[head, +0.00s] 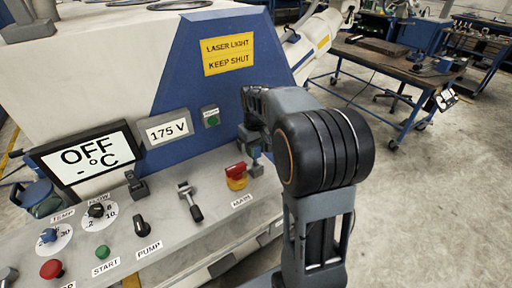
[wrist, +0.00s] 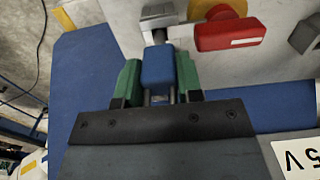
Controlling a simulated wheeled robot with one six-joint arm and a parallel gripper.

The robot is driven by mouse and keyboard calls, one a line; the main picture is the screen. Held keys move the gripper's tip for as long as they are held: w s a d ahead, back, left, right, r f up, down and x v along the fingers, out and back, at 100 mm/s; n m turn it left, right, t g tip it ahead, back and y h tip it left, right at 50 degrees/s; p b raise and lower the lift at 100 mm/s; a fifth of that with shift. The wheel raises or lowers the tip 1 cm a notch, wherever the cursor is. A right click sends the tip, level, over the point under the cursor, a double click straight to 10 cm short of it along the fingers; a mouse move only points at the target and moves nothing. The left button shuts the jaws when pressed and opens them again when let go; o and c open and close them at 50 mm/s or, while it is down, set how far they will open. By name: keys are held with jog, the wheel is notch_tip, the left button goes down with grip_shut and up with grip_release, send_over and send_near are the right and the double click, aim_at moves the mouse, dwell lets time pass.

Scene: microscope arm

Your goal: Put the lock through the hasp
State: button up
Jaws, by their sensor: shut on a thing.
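My gripper (wrist: 158,75) is shut on the blue lock (wrist: 158,66), with one green finger on each side of it. Grey metal rods show beside and below the lock body. Just beyond the lock is a grey metal fitting (wrist: 160,16) on the panel, which looks like the hasp. The lock overlaps its near edge in the wrist view, and I cannot tell whether the shackle passes through it. In the head view, my gripper (head: 254,142) is low against the blue panel, right of the red-and-yellow switch, and my arm partly hides it.
The red-and-yellow main switch (head: 236,176) stands close beside the fitting; its red handle (wrist: 230,34) is near my fingers. A lever (head: 189,200), knobs and buttons line the console ledge to the left. The blue sloped panel (head: 215,90) rises behind my gripper.

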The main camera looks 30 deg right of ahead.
aim_at(256, 155)
jog(key=shift+f+b, duration=1.1)
jog(key=shift+f, duration=0.6)
jog(key=o, duration=1.1)
jog(key=shift+c, duration=0.2)
jog(key=shift+r, duration=0.1)
notch_tip(256, 155, up, 14)
jog(key=shift+f+p, duration=0.15)
jog(key=shift+p, duration=0.4)
jog(key=shift+w, duration=0.1)
